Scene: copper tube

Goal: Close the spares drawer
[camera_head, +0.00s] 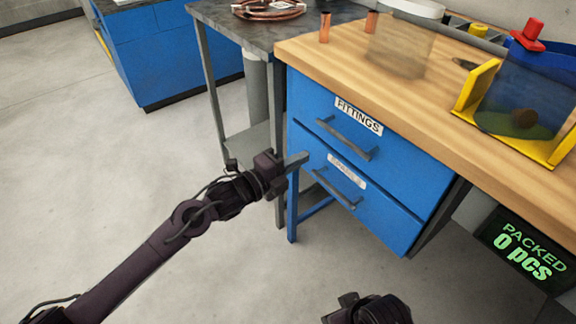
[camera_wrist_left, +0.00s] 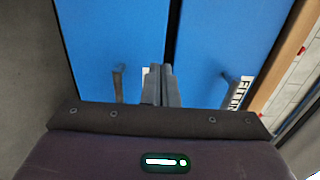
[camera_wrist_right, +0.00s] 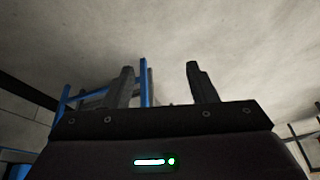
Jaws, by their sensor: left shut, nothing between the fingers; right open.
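The spares drawer (camera_head: 377,212) is the lower blue drawer, with a grey bar handle (camera_head: 333,190) and a white label (camera_head: 346,170) too blurred to read. Its front looks nearly flush with the drawer above; I cannot tell any small gap. It also shows as the left blue panel in the left wrist view (camera_wrist_left: 105,40). My left gripper (camera_head: 303,158) is shut and empty, in front of the drawers' left end, near the seam between them; contact cannot be told. Its fingers (camera_wrist_left: 163,70) partly hide the label. My right gripper (camera_wrist_right: 163,72) is open and empty, away from the drawers.
The fittings drawer (camera_head: 365,145) sits above, with its own handle (camera_head: 346,138). The wooden worktop (camera_head: 440,90) carries a yellow-ended bin (camera_head: 477,88) and copper pieces. A grey side table (camera_head: 230,28) stands at left. A packed-count display (camera_head: 522,250) is at right. Floor in front is clear.

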